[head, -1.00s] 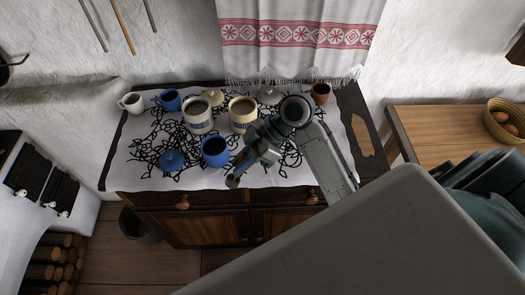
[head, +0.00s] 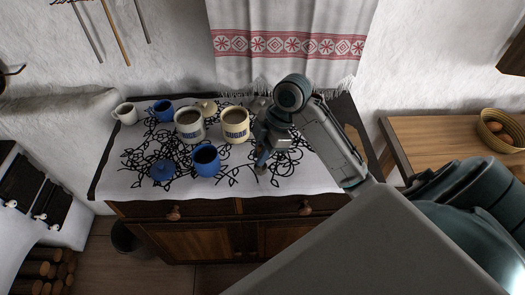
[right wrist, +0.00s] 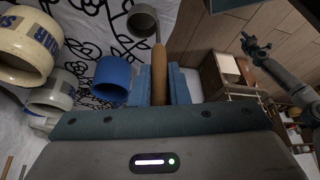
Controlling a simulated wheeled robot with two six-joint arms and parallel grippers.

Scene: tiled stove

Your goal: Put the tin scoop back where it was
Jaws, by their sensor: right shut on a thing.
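My right gripper (head: 262,160) is over the front of the cloth-covered cabinet top, right of the open blue canister (head: 206,163). In the right wrist view its jaws (right wrist: 160,88) are shut on the brown wooden handle (right wrist: 159,70) of the scoop. The scoop's grey tin bowl (right wrist: 143,20) shows beyond the fingers, clear of the blue canister (right wrist: 113,75). In the head view the scoop is mostly hidden by my gripper. Part of my left arm, with its gripper (right wrist: 254,44), shows small at the right of the wrist view; its jaws are too small to read.
Two open cream canisters (head: 189,125) (head: 235,125) stand behind the blue one. A blue lid (head: 162,170), blue mug (head: 161,111), white jug (head: 126,113) and cream lid (head: 206,107) are also on the white cloth (head: 120,183). An egg basket (head: 501,131) sits on the right table.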

